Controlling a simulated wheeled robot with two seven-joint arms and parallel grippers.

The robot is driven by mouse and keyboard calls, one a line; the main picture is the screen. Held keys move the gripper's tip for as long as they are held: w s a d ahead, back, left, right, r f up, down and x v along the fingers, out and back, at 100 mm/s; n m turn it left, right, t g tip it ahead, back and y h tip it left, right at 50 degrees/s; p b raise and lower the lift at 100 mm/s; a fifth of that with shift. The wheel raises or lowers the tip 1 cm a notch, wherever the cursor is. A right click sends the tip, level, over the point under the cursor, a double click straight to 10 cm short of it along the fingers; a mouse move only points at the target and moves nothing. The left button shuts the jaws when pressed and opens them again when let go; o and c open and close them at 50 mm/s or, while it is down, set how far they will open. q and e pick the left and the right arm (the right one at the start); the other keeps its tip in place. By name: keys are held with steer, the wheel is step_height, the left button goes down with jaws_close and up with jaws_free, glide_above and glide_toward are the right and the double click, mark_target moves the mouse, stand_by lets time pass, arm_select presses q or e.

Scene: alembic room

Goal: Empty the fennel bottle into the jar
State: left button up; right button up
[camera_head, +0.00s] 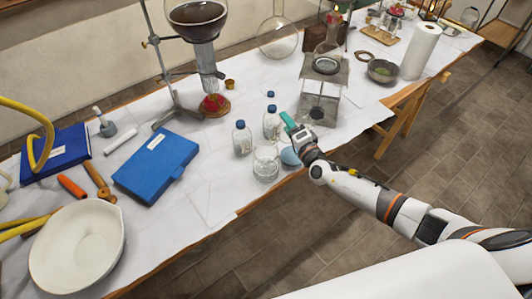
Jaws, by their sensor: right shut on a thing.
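My right gripper (287,120) reaches in from the right with teal fingers. It is shut on a clear bottle (271,124) with a blue top, at the bottle's right side. A similar clear bottle (242,140) with a blue cap stands upright just to the left. No label can be read, so I cannot tell which is the fennel bottle. A clear glass jar (265,163) stands in front of the bottles, near the table's front edge. My left gripper is out of view.
A metal stand (324,75) is close behind my right gripper. A blue case (157,165) and a white bowl (77,247) lie left. A flask stand (161,65) rises behind. White cloth left of the jar is mostly clear.

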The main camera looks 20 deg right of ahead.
steer(key=shift+w+d+f+m+b, duration=0.15)
steer(key=shift+f+m+b, duration=0.25)
steer(key=shift+m+b, duration=0.4)
steer(key=shift+s+d+f+m+b, duration=0.1)
steer(key=shift+f+m+b, duration=0.3)
steer(key=shift+m+b, duration=0.35)
steer(key=f+m+b, duration=0.1)
steer(key=m+b, duration=0.1)
steer(key=m, duration=0.1)
steer(key=f+m+b, duration=0.1)
steer(key=m+b, duration=0.2)
steer(key=f+m+b, duration=0.2)
steer(key=m+b, duration=0.1)
steer(key=shift+d, duration=0.25)
steer(key=shift+d+f+m+b, duration=0.15)
steer(key=shift+m+b, duration=0.55)
steer(key=shift+m, duration=0.55)
steer(key=m, duration=0.2)
steer(key=shift+m+b, duration=0.3)
steer(key=shift+m, duration=0.1)
steer(key=m, duration=0.3)
steer(key=a+m, duration=0.1)
steer(key=shift+r, duration=0.3)
